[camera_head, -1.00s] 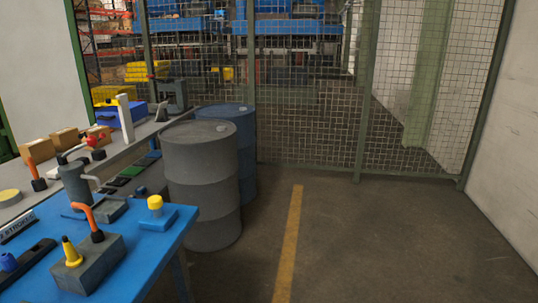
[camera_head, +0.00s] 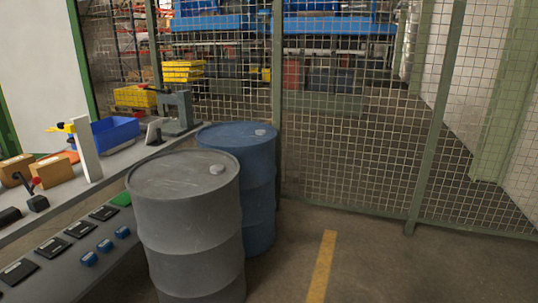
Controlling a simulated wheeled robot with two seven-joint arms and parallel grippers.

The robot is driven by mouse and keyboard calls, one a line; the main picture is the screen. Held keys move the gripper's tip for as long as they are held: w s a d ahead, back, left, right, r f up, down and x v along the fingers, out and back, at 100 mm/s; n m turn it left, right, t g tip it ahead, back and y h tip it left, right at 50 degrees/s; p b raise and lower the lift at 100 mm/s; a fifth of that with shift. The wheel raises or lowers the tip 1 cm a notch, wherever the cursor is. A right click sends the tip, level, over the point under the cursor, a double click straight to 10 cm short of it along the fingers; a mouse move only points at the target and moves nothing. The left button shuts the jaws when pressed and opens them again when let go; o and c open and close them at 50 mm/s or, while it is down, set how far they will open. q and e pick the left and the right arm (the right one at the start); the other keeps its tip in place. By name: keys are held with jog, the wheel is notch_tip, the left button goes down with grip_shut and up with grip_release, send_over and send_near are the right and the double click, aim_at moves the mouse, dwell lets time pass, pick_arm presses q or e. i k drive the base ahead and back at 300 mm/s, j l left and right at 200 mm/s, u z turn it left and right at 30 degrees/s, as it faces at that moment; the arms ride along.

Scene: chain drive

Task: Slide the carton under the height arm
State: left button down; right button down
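Two brown cartons sit on the grey bench at the far left: one near the picture's edge (camera_head: 14,168) and one to its right (camera_head: 52,171). Right of them stands a white upright post (camera_head: 87,150), with a small yellow piece (camera_head: 62,128) at its upper left. I cannot tell whether this is the height arm. Both cartons are left of the post. Neither gripper is in view.
A grey drum (camera_head: 190,225) and a blue drum (camera_head: 245,180) stand on the floor beside the bench. A blue bin (camera_head: 115,133) and a grey press-like device (camera_head: 178,112) are on the bench. A wire mesh fence (camera_head: 350,120) closes the back. The floor at right is clear.

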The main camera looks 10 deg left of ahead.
aim_at(55, 170)
jog(key=i+j+u, duration=0.15)
jog(key=i+u, duration=0.2)
jog(key=i, duration=0.4)
jog(key=i+u, duration=0.35)
jog(key=i, duration=0.35)
